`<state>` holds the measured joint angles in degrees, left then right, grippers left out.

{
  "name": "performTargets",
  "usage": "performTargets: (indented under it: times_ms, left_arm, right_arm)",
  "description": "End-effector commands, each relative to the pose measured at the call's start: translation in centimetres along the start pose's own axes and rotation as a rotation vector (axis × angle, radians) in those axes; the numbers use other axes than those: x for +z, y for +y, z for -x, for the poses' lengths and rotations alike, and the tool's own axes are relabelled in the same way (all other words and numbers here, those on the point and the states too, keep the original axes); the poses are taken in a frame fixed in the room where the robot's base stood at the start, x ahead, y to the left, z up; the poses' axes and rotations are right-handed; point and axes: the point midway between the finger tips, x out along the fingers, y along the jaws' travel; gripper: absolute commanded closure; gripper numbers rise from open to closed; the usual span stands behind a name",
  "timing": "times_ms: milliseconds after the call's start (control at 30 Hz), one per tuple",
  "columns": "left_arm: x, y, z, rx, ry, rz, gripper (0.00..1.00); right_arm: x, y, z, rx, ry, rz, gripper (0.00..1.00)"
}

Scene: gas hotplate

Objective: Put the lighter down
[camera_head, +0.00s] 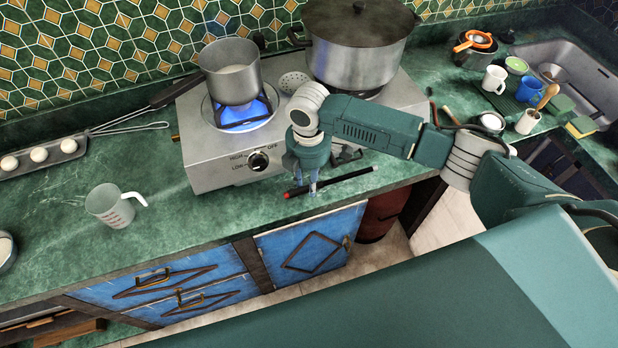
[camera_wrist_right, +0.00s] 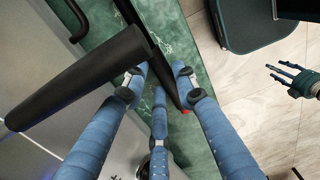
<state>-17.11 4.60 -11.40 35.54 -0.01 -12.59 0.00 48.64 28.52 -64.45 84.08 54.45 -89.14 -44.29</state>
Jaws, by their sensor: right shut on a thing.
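The lighter (camera_head: 345,181) is a thin black stick with a red end, seen low over the front edge of the green counter, in front of the stove. My right gripper (camera_head: 303,188) points down with its blue fingers around the lighter near the red end, and is shut on it. In the right wrist view the lighter (camera_wrist_right: 168,82) runs between the fingers above the green counter. I cannot tell whether it touches the counter. My left gripper (camera_wrist_right: 293,78) shows small at the right of the wrist view, empty with its fingers spread. It is outside the head view.
The gas hotplate (camera_head: 220,178) carries a saucepan (camera_head: 232,82) over a lit blue flame and a big pot (camera_head: 358,45). A measuring cup (camera_head: 110,205) stands on the left counter, with free room around it. Mugs (camera_head: 494,80) and dishes stand by the sink at right.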

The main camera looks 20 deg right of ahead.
Motion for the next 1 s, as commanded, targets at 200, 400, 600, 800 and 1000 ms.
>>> performTargets:
  times_ms: [200, 400, 600, 800, 1000]
  left_arm:
    - [0.1, 0.0, 0.1, 0.000, -0.001, 0.000, 0.50]
    - [0.1, 0.0, 0.1, 0.000, -0.002, 0.000, 0.50]
    - [0.1, 0.1, 0.1, 0.001, -0.002, -0.001, 0.50]
    - [0.2, 0.1, 0.1, 0.001, -0.003, -0.001, 0.50]
    - [0.2, 0.1, -0.3, 0.001, -0.003, -0.001, 0.50]
  right_arm:
    - [0.0, 0.0, -0.4, 0.001, 0.000, 0.000, 1.00]
    - [0.0, 0.0, -0.8, 0.000, 0.000, 0.000, 1.00]
    - [0.0, -0.1, -0.7, 0.000, 0.000, 0.000, 0.53]
    - [0.0, 0.0, -0.6, 0.000, 0.000, 0.000, 0.53]
    - [-0.1, 0.1, 1.4, 0.004, 0.002, 0.001, 0.53]
